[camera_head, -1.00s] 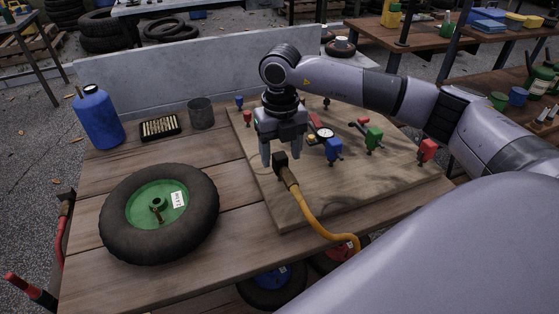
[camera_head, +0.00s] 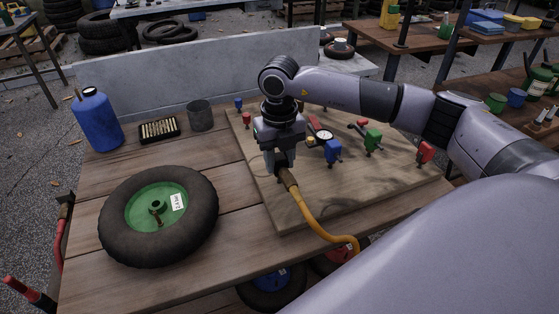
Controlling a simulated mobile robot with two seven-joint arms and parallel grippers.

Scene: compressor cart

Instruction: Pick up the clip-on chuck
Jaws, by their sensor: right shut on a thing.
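The clip-on chuck (camera_head: 284,172) is a dark block at the end of a yellow hose (camera_head: 309,213), over the left part of the wooden board (camera_head: 330,185). My right gripper (camera_head: 280,168) points down and is shut on the chuck, its fingers partly hiding it. The hose runs from the chuck towards the front edge of the table. I cannot tell whether the chuck touches the board. My left gripper is not in view.
A tyre with a green hub (camera_head: 158,213) lies at the left front of the table. A blue bottle (camera_head: 97,119), a black case (camera_head: 159,129) and a grey cup (camera_head: 200,115) stand behind it. Blue (camera_head: 333,150), green (camera_head: 373,139) and red (camera_head: 425,153) fittings stand on the board.

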